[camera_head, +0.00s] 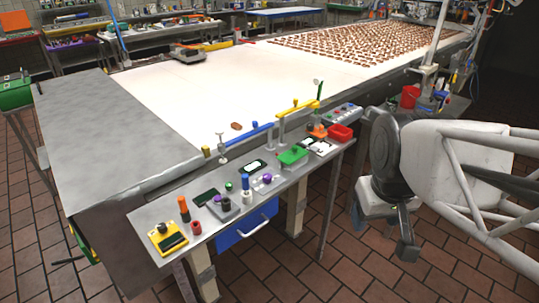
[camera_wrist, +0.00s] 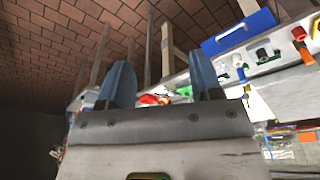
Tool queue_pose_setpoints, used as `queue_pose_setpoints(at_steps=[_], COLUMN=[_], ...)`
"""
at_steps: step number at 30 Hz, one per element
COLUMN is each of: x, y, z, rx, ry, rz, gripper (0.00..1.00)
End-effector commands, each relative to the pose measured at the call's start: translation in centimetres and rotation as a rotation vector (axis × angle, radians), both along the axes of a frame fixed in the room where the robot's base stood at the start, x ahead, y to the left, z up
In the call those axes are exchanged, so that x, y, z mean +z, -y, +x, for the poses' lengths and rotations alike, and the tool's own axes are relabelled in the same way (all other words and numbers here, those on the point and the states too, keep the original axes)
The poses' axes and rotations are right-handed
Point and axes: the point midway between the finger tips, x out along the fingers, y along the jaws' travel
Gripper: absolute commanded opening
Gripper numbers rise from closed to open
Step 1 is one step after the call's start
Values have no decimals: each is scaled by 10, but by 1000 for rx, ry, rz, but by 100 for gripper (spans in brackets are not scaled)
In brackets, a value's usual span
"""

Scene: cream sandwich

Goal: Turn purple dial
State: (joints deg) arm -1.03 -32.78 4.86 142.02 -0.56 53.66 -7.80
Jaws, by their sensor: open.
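A small device with a purple dial (camera_head: 267,178) sits on the narrow metal shelf along the conveyor in the head view. A second grey device to its left (camera_head: 224,206) also has a small purplish knob. I cannot pick out the purple dial surely in the wrist view. My gripper (camera_wrist: 158,78) shows two blue-grey fingers spread apart with nothing between them. In the head view my arm is at the right, off the shelf's right end and well away from the purple dial.
The shelf (camera_head: 205,237) also holds a yellow device (camera_head: 167,238), a green tray (camera_head: 292,156), a red tray (camera_head: 340,133) and several knobs and bottles. Blue and yellow bars (camera_head: 247,137) stand along its back edge. A blue drawer (camera_head: 247,226) hangs below. Open floor lies in front.

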Motion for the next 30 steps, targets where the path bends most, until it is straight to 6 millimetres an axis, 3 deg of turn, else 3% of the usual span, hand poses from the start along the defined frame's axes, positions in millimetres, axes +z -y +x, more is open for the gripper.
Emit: queue_pose_setpoints(at_steps=[16,30], x=[-1,-32], y=[-44,-100], z=[122,226], rx=[612,1154], ry=[-65,-108], rz=[-96,-159], gripper=[59,59])
